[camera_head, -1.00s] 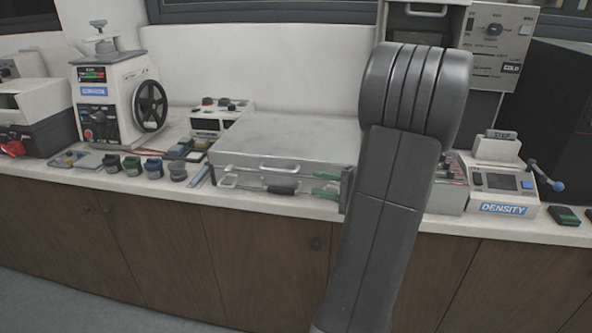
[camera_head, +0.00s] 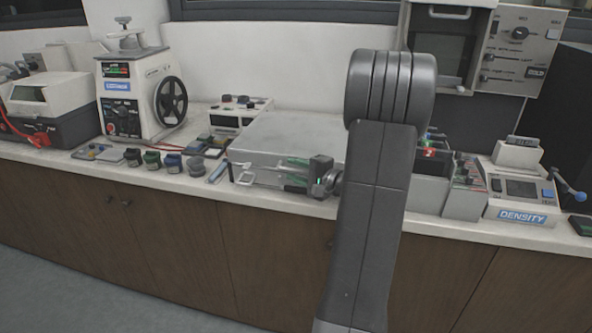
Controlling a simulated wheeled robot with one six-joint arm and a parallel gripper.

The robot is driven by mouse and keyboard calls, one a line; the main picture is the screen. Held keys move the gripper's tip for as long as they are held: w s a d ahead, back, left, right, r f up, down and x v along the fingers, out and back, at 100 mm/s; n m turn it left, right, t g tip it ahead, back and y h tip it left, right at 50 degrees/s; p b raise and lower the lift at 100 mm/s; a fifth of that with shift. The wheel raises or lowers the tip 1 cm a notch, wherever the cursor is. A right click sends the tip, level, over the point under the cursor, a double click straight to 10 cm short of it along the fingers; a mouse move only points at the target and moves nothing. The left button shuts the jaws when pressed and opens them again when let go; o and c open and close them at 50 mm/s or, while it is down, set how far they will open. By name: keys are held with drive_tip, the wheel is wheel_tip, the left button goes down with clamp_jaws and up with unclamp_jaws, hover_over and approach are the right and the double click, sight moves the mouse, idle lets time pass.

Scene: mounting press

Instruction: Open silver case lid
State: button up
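The silver case (camera_head: 300,134) lies flat on the counter with its lid down. A pale handle (camera_head: 245,178) shows at the left part of its front side. My gripper (camera_head: 283,171) is at the front side of the case, pointing left. Its two green-marked fingers are apart, one above the other, and I see nothing held between them. I cannot tell whether the fingers touch the case. My arm hides the right end of the case, and the gripper covers part of its front.
A white machine with a handwheel (camera_head: 171,101) and small jars (camera_head: 152,160) stand left of the case. A control box (camera_head: 240,115) is behind it. The density meter (camera_head: 522,198) is to the right. The counter's front edge runs close below the gripper.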

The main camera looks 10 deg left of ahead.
clamp_jaws()
